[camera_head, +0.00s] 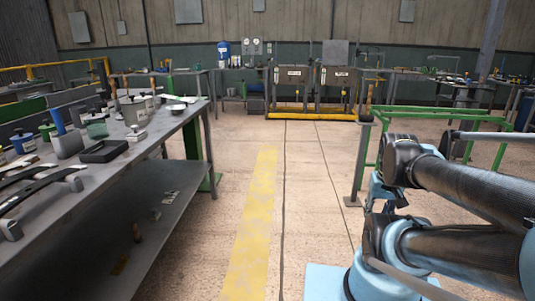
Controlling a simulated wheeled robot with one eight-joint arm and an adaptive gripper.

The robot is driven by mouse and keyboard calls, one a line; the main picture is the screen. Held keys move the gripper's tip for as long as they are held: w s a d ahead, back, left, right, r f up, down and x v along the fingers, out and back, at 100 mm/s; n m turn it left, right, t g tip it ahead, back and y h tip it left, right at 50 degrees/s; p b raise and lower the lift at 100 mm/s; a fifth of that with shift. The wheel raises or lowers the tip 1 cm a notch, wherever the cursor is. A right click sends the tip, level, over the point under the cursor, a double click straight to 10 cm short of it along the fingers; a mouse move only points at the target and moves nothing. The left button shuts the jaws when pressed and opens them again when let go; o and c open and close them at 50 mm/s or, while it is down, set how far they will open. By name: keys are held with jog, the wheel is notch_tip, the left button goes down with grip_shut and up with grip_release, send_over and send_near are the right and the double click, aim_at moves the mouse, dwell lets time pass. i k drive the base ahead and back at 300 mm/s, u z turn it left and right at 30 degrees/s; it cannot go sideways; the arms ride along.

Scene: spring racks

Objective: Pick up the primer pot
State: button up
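Several pots and cans stand on the grey workbench (112,176) at the left. A pale grey pot with a lid (134,112) stands towards its far end. A small green pot (96,129) stands before it, and a white can with a blue lid (23,144) is at the left. No label is readable, so I cannot tell which is the primer pot. My folded arm fills the right side, well apart from the bench. Small blue and dark parts near its wrist may be my gripper (386,196); its fingers are not clear.
A black tray (103,151) and long metal leaf springs (32,187) lie on the bench's near part. Clear floor with a yellow stripe (252,225) runs between bench and arm. A green frame (455,114) stands behind my arm. Machines and benches line the back wall.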

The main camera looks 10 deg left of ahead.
aim_at(78, 113)
jog(key=u, duration=0.05)
jog(key=i, duration=1.05)
jog(key=u, duration=0.3)
jog(key=i, duration=1.05)
jog(key=u, duration=1)
jog(key=i, duration=0.85)
jog(key=u, duration=1.05)
jog(key=i, duration=0.7)
jog(key=u, duration=0.45)
